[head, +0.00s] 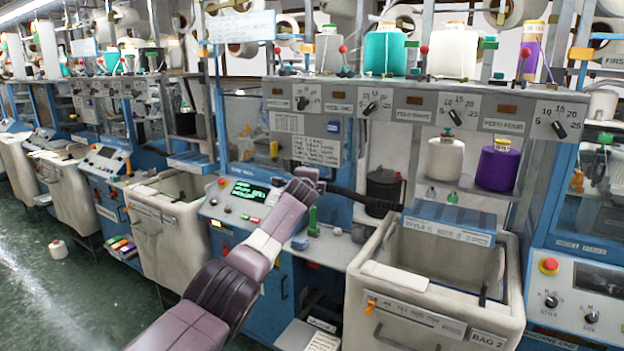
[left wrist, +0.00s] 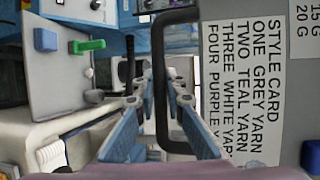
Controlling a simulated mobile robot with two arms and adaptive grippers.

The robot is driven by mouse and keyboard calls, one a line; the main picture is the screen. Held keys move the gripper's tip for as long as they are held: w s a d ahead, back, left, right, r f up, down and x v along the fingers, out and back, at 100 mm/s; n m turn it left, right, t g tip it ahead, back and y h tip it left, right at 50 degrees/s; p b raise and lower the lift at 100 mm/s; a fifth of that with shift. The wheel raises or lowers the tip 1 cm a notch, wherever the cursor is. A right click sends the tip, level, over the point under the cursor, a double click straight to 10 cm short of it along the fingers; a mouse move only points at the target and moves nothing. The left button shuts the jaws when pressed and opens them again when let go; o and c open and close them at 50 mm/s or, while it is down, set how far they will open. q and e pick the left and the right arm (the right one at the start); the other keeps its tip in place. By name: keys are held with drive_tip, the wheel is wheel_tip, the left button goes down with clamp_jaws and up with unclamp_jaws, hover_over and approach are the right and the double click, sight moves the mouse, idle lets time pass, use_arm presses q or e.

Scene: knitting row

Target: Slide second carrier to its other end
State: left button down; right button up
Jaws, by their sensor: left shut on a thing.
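My left gripper (head: 316,184) is at the middle machine, below its style card (head: 318,150). In the left wrist view its blue-padded fingers (left wrist: 160,88) stand on either side of a black bar handle (left wrist: 162,50) and are shut on it. The style card (left wrist: 238,80) lists grey, teal, white and purple yarn and lies beside the bar. In the head view a dark bar (head: 362,198) runs right from the gripper. I cannot make out a second carrier in either view. My right gripper is not in view.
A fabric bin (head: 375,318) labelled Bag 2 stands right of the arm, and a control panel (head: 252,200) with a green display is left of it. Yarn cones (head: 385,52) line the top shelf.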

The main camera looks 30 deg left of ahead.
use_arm(q)
drive_tip(key=shift+r, duration=0.65)
drive_tip(key=c, duration=2.3)
unclamp_jaws()
drive_tip(key=shift+w, duration=0.1)
drive_tip(key=shift+o, duration=0.2)
drive_tip(key=shift+f, duration=0.1)
drive_tip(key=shift+f, duration=0.1)
drive_tip(key=shift+f, duration=0.1)
drive_tip(key=shift+s, duration=0.2)
drive_tip(key=v, duration=1.1)
drive_tip(key=shift+s+d, duration=0.15)
drive_tip(key=shift+s, duration=0.15)
